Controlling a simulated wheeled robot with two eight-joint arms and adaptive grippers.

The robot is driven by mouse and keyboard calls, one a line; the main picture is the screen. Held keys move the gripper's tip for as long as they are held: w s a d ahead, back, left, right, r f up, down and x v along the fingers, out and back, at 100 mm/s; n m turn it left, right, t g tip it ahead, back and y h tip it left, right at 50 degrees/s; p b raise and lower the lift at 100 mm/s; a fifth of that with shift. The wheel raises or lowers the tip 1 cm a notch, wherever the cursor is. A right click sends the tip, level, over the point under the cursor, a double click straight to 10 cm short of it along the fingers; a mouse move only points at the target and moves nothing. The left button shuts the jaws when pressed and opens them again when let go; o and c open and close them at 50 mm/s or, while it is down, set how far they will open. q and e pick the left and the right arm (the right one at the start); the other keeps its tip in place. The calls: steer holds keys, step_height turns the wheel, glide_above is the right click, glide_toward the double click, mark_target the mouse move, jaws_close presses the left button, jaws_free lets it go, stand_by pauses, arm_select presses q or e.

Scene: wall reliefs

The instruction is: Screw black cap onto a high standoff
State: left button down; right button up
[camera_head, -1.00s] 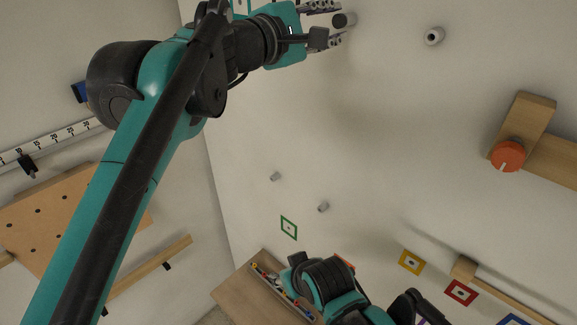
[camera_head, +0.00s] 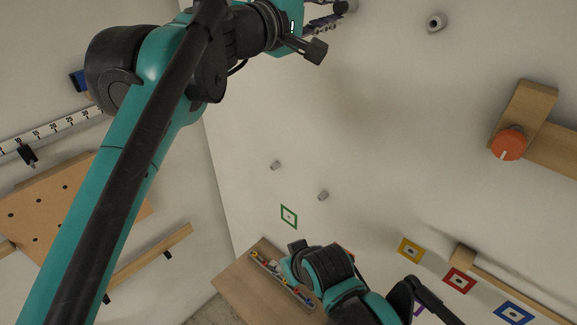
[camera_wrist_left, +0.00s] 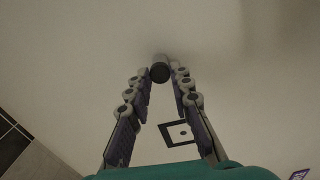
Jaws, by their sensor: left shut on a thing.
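My left gripper (camera_head: 324,16) is at the top edge of the head view, partly cut off. Its fingertips close on a black cap (camera_head: 341,6), which also shows between them in the left wrist view (camera_wrist_left: 160,72). A pale standoff (camera_head: 353,5) shows right behind the cap, in line with it; I cannot tell how far the cap is on.
Two lower grey standoffs (camera_head: 275,165) (camera_head: 323,195) stick out of the wall. An orange knob (camera_head: 508,143) on a wooden block is at the right. A wooden tray (camera_head: 235,283) with small coloured parts is below.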

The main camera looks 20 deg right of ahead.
arm_select(q)
steer(key=m, duration=0.4)
steer(key=shift+f, duration=0.1)
steer(key=shift+m, duration=0.6)
steer(key=shift+m, duration=2.5)
